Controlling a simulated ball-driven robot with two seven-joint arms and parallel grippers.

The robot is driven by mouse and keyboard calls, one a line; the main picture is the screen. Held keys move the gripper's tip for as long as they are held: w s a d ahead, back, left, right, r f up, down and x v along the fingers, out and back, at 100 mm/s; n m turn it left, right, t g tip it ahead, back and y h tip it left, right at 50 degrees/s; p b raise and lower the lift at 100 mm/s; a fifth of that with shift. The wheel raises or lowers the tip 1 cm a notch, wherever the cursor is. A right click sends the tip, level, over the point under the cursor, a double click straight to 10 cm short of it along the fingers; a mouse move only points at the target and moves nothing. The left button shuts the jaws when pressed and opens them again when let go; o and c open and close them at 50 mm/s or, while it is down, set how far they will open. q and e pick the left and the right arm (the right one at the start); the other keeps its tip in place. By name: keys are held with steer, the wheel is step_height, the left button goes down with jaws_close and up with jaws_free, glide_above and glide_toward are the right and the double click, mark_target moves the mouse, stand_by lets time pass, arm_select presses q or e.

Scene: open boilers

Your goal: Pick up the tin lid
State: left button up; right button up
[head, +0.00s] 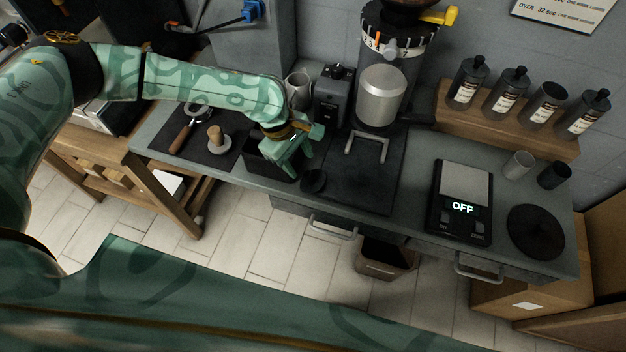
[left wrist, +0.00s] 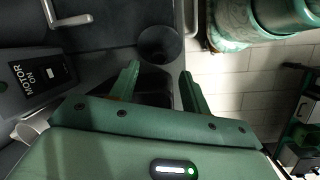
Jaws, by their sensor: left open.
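A small dark round piece (head: 313,181), which looks like the tin lid, lies on the grey counter (head: 408,222) near its front edge, beside the dark mat (head: 365,185). In the left wrist view the same dark disc (left wrist: 160,45) shows beyond my fingertips, apart from them. My left gripper (head: 296,160) is open and empty, just to the left of the disc and over the edge of a black open box (head: 262,163). In the left wrist view its two fingers (left wrist: 159,78) stand wide apart. My right gripper is not in view.
The grinder (head: 382,95) and a small dark device (head: 334,95) stand behind. A metal cup (head: 298,90) is close behind my left gripper. A scale (head: 461,205) reading OFF and a larger dark disc (head: 536,232) are at the right.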

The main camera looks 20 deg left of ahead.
mark_target(308, 174)
arm_select(q)
steer(key=shift+d+f, duration=0.2)
steer(key=shift+f, duration=0.3)
steer(key=x, duration=0.1)
steer(key=b+x, duration=0.1)
steer(key=x, duration=0.1)
steer(key=b+x, duration=0.1)
steer(key=x, duration=0.1)
steer(key=shift+d+r, duration=0.1)
steer(key=shift+d, duration=0.15)
steer(key=shift+r, duration=0.15)
steer(key=shift+c, duration=1.2)
jaws_close()
